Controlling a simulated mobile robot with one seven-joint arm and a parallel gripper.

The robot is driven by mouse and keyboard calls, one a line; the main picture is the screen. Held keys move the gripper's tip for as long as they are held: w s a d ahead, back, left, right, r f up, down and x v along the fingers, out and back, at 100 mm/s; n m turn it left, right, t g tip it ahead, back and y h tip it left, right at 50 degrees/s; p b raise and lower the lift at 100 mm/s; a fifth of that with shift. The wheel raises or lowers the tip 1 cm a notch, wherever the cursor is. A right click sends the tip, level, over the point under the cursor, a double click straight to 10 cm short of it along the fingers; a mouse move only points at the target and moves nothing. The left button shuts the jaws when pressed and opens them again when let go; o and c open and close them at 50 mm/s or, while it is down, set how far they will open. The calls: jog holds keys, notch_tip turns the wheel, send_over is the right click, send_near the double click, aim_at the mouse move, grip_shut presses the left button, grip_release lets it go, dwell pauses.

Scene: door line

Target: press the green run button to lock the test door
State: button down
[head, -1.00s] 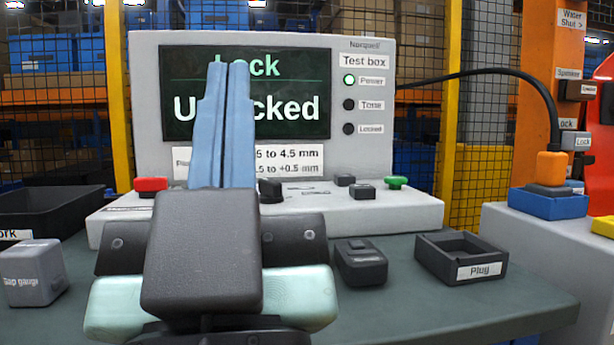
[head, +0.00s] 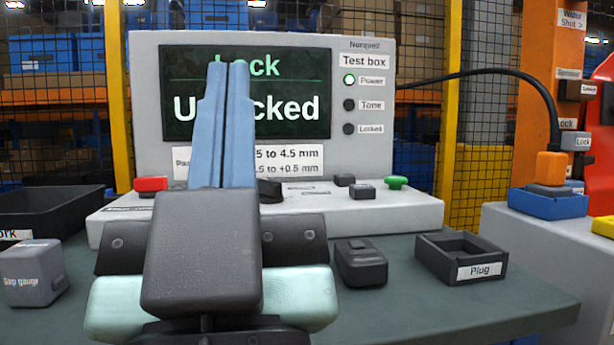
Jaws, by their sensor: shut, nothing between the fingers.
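The green button (head: 396,183) sits on the right end of the test box's front ledge (head: 410,215). The test box screen (head: 290,75) reads "Lock" and "Unlocked", partly covered by my gripper. The Power lamp (head: 349,80) is lit green; the Tone and Locked lamps (head: 349,129) are dark. My gripper (head: 230,68) points up with its blue fingers shut and empty. It shows in front of the screen, well left of the green button and apart from it. The test door itself cannot be made out.
A red button (head: 151,184) is at the ledge's left, with small dark controls (head: 362,191) near the green one. A dark remote-like block (head: 361,262), an open Plug tray (head: 462,258) and a gap gauge block (head: 33,273) stand on the table. A black cable (head: 480,72) runs right.

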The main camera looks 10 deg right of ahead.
dwell(0.3)
notch_tip(320, 180, up, 9)
jog(key=p, duration=0.9)
jog(key=shift+d, duration=0.15)
